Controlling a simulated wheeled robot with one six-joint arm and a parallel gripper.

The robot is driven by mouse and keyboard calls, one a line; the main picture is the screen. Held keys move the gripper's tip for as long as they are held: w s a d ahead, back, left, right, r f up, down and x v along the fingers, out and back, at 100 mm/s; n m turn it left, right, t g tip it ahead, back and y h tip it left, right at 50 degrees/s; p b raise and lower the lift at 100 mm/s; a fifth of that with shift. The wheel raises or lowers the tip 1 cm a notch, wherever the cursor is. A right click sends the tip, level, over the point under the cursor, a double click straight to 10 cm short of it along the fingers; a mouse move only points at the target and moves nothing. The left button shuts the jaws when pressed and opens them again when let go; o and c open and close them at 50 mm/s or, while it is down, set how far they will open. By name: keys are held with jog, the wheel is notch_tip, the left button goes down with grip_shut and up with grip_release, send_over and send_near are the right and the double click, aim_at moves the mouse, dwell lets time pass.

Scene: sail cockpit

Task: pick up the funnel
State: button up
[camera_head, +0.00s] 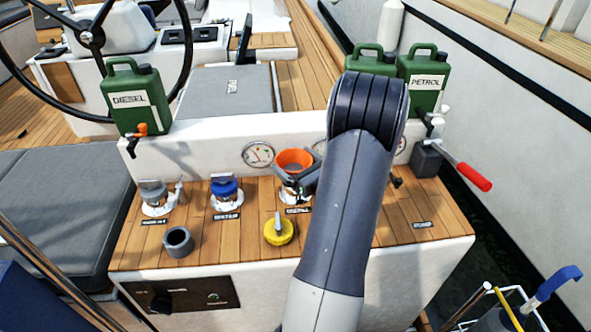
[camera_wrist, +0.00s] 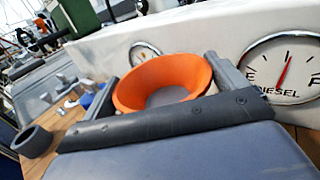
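The orange funnel (camera_head: 294,160) stands with its wide mouth up over a deck fitting in the middle of the wooden counter. Its lower part is mostly hidden. In the wrist view the funnel (camera_wrist: 163,82) sits between the two grey fingers of my gripper (camera_wrist: 176,66), one on each side of its bowl. In the head view my gripper (camera_head: 297,178) is around the funnel, with my arm coming in from the right. The fingers are spread wide and look open; I cannot tell whether either touches the funnel.
A blue-capped fitting (camera_head: 226,192), a grey fitting (camera_head: 154,196), a grey ring (camera_head: 178,242) and a yellow cap (camera_head: 279,231) are on the counter. Gauges (camera_head: 258,154) line the wall behind. Green diesel (camera_head: 136,98) and petrol (camera_head: 423,80) cans stand above. A red-handled lever (camera_head: 473,176) juts out right.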

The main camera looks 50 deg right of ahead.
jog(key=c, duration=0.4)
notch_tip(320, 180, up, 9)
jog(key=shift+r+p, duration=0.1)
jog(key=shift+p, duration=0.5)
jog(key=shift+r+p, duration=1.05)
jog(key=shift+r, duration=0.9)
